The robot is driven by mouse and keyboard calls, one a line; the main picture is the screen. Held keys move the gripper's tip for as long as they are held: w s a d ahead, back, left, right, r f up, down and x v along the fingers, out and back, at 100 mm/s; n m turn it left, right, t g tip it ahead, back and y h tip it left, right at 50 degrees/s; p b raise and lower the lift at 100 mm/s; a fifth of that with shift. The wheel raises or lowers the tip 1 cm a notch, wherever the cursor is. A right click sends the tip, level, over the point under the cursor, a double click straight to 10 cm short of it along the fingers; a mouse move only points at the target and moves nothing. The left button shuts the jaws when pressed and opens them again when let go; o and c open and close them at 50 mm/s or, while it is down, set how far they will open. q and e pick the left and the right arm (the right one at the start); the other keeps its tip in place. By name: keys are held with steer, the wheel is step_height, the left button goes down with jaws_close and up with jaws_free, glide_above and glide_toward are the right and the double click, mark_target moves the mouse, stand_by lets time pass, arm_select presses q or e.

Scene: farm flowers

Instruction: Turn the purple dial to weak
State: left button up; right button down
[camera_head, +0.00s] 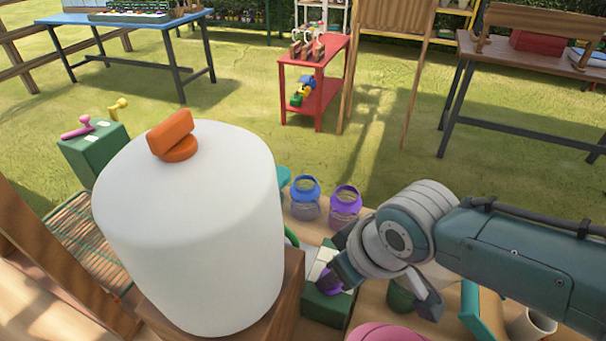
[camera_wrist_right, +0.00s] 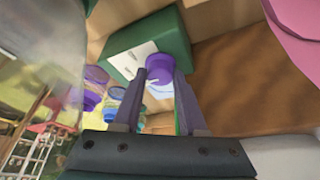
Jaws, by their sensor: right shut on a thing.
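The purple dial (camera_head: 329,283) is on a green box (camera_head: 318,306) with white label plates (camera_head: 322,263), right of the white tank. My right gripper (camera_head: 341,277) reaches down to it and partly hides it. In the right wrist view the purple dial (camera_wrist_right: 160,68) sits between the tips of my two fingers (camera_wrist_right: 160,78), which are shut on it. The green box (camera_wrist_right: 172,32) and a white plate (camera_wrist_right: 131,60) show beside it. The writing on the plates is too small to read. My left gripper is not in view.
A large white tank (camera_head: 190,240) with an orange knob (camera_head: 172,136) stands close on the left. Jars with blue (camera_head: 305,190) and purple (camera_head: 345,203) rims stand behind the green box. A pink object (camera_head: 385,333) and a white cup (camera_head: 530,325) are in front and right.

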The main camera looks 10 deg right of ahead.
steer(key=shift+c, duration=2.3)
jaws_free()
steer(key=shift+r, duration=0.15)
steer(key=shift+s+r+p, duration=0.1)
steer(key=shift+r+p, duration=0.25)
steer(key=p+v, duration=0.4)
steer(key=v, duration=0.5)
steer(key=shift+d, duration=0.1)
